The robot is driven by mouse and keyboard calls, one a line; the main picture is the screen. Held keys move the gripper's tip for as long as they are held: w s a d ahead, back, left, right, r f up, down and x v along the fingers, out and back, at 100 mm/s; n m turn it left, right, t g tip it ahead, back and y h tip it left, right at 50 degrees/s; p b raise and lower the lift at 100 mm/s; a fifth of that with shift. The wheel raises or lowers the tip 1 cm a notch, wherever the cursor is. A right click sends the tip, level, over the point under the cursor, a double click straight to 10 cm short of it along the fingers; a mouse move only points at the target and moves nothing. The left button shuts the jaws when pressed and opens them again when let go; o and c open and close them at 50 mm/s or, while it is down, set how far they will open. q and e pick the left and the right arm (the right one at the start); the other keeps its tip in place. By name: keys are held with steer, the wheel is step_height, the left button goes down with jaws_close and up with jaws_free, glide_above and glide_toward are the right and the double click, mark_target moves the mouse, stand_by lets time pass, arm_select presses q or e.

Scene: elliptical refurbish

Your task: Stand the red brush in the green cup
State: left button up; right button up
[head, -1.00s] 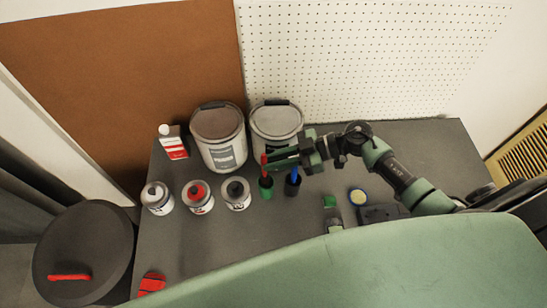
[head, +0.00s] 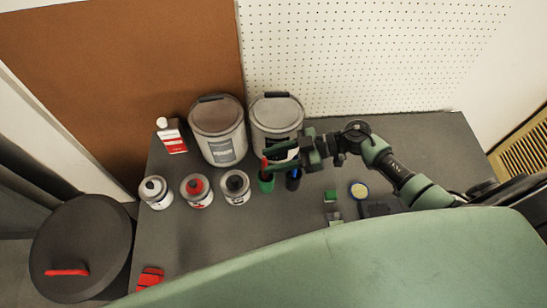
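The green cup (head: 266,184) stands on the dark table in front of the right-hand paint bucket. The red brush (head: 264,166) is upright in the green cup, its red handle rising from it. My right gripper (head: 273,157) reaches in from the right at the height of the red handle. Its green fingers look spread, with the handle at or beside their tips; whether they touch it I cannot tell. My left gripper is not in view.
A dark cup (head: 293,182) with a blue brush stands just right of the green cup. Two big buckets (head: 218,132) stand behind. Several small cans (head: 236,188) stand to the left. A round yellow-topped tin (head: 359,190) and a small green item (head: 330,196) lie right.

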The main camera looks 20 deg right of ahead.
mark_target(297, 156)
steer(key=b+v, duration=0.1)
steer(key=v, duration=0.5)
steer(key=shift+s+d+f+b, duration=0.1)
steer(key=shift+s+d+b, duration=0.05)
steer(key=shift+d+b, duration=0.2)
steer(key=shift+s+d+r, duration=0.1)
steer(key=shift+d+r, duration=0.3)
steer(key=shift+d, duration=0.05)
